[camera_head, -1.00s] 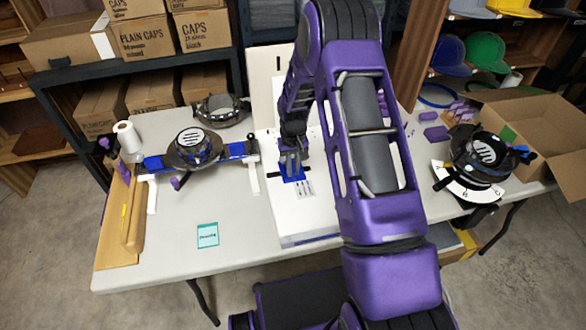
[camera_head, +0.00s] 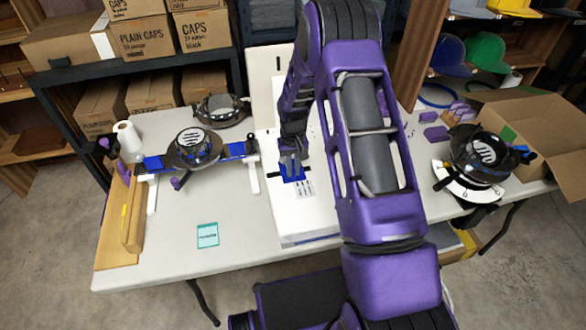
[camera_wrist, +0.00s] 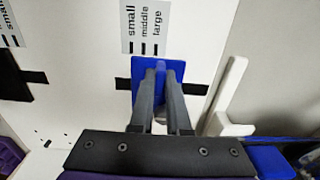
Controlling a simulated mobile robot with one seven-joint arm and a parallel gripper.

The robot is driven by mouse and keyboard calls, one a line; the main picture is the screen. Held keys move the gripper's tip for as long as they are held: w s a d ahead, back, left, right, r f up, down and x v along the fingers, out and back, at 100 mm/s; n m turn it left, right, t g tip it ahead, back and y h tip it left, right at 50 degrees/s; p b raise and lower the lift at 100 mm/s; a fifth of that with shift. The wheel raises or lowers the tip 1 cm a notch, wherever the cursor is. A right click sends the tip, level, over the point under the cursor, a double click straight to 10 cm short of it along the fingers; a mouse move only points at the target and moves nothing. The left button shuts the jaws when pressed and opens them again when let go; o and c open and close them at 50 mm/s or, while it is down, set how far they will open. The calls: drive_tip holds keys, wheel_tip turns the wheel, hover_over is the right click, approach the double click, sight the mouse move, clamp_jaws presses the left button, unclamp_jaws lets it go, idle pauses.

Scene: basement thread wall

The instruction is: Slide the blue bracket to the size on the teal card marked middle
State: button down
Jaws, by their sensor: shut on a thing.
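The blue bracket (camera_head: 294,179) sits on the white board in the head view, at the middle of the table. In the wrist view the blue bracket (camera_wrist: 140,72) lies across a black strip, just below a printed scale (camera_wrist: 143,20) reading small, middle, large. My gripper (camera_wrist: 160,72) is shut on the bracket, and its fingers hide part of it. The bracket's middle appears nearer the large mark than the small one; its exact setting cannot be told. The teal card (camera_head: 207,236) lies flat on the table at the front left; its writing is too small to read.
A cap frame (camera_head: 193,150) on a blue rail stands to the left. Another cap device (camera_head: 481,158) and an open cardboard box (camera_head: 535,125) are at the right. A white upright piece (camera_wrist: 228,95) stands close beside my gripper. The table around the card is clear.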

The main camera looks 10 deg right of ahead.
idle(0.3)
drive_tip(key=shift+a+b, duration=0.35)
drive_tip(key=shift+a, duration=0.5)
drive_tip(key=c, duration=0.9)
unclamp_jaws()
wheel_tip(320, 180, up, 17)
drive_tip(key=shift+r+p, duration=0.2)
drive_tip(key=shift+p, duration=0.4)
